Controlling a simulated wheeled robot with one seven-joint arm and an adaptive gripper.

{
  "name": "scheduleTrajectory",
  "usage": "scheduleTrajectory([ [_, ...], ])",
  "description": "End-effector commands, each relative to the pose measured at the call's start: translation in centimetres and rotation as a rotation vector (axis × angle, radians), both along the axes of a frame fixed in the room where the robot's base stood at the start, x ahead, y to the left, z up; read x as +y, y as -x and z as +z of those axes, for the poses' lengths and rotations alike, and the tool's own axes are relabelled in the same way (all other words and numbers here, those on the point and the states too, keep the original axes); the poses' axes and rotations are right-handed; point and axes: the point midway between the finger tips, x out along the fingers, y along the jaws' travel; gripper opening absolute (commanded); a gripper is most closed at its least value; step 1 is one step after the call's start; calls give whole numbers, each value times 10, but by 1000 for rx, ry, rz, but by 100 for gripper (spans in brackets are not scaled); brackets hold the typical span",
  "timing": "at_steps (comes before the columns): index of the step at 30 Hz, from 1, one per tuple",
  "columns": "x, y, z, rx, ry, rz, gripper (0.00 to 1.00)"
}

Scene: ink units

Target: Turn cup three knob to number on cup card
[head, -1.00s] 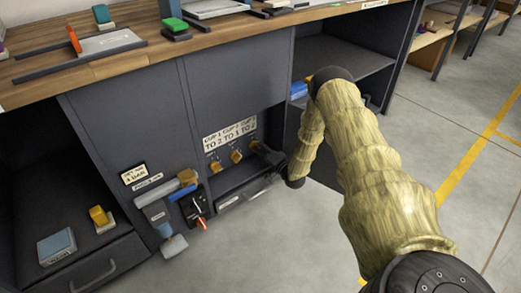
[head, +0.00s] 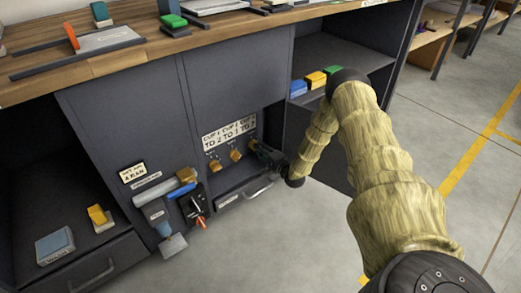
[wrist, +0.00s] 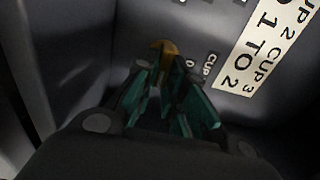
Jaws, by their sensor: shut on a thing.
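The cup three knob is yellow (wrist: 165,46) and sits between the teal-padded fingertips of my gripper (wrist: 165,66) in the wrist view. My gripper is shut on it. In the head view my gripper (head: 257,147) reaches the rightmost knob position and covers most of that knob. The cup card (head: 229,133) is a white panel above the knobs; in the wrist view it also shows (wrist: 262,45), and its cup 3 part reads "TO 2". The dial marks around the knob are too dark to read.
Two more yellow knobs, cup one (head: 215,164) and cup two (head: 236,155), stand left of my gripper. A drawer handle (head: 258,191) lies just below. Left are a grey-blue tool (head: 157,213) and a red-tipped part (head: 200,221). A cabinet wall is close on the right.

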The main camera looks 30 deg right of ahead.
Motion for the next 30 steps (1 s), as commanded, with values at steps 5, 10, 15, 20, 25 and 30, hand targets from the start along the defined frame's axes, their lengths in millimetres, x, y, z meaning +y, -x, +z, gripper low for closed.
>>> scheduleTrajectory([
  [5,-1,2,-2,4,-1,-2,0],
  [10,-1,1,-2,3,0,-1,34],
  [15,0,0,-1,2,0,0,34],
  [20,0,2,-1,2,0,0,34],
  [25,-2,17,-1,4,-1,-2,34],
  [30,-4,46,-1,3,-2,-2,34],
])
